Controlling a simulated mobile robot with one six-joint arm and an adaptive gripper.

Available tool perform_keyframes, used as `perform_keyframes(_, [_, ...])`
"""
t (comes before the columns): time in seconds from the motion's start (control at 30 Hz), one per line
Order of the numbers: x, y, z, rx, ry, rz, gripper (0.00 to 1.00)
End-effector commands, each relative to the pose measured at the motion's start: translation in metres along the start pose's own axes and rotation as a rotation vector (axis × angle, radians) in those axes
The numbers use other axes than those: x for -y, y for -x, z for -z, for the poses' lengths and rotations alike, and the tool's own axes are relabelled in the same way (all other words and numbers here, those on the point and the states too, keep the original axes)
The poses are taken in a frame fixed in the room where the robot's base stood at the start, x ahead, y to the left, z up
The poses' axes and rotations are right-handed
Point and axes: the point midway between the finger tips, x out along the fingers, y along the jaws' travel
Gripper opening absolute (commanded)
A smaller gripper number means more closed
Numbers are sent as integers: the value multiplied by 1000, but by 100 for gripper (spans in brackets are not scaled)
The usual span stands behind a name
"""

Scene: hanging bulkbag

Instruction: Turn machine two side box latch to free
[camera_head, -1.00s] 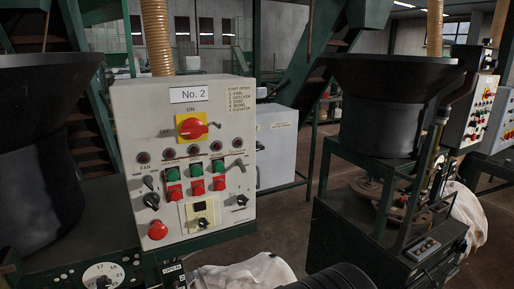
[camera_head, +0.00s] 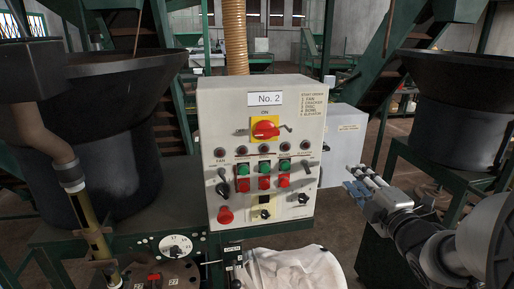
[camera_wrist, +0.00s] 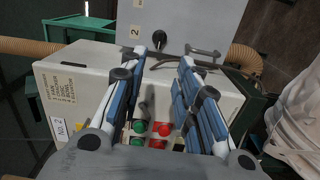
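The side box (camera_head: 343,145) is a pale grey box behind and to the right of the No. 2 control panel (camera_head: 262,105). In the wrist view the side box (camera_wrist: 190,20) carries a "2" label, a black knob (camera_wrist: 159,38) and a grey bar handle (camera_wrist: 203,52); I cannot tell which one is the latch. My gripper (camera_head: 358,180) is open and empty, right of the panel and in front of the side box in the picture. In the wrist view my gripper (camera_wrist: 163,63) has its blue-padded fingers apart, tips pointing toward the box, with nothing between them.
The panel has a red rotary switch (camera_head: 265,128) and several buttons and knobs. A tan hose (camera_head: 234,35) rises behind it. Dark hoppers stand at left (camera_head: 110,130) and right (camera_head: 450,100). A white bag (camera_head: 295,270) hangs below the panel.

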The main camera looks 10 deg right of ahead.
Motion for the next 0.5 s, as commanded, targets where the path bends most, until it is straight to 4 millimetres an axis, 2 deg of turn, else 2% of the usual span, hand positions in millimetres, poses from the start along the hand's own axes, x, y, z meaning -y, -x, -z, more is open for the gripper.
perform_keyframes(0.13, [4, -2, -2, -31, 42, -8, 30])
perform_keyframes(0.23, [4, -14, 0, -34, 42, -8, 30])
perform_keyframes(0.5, [3, -70, 2, -34, 40, -8, 30])
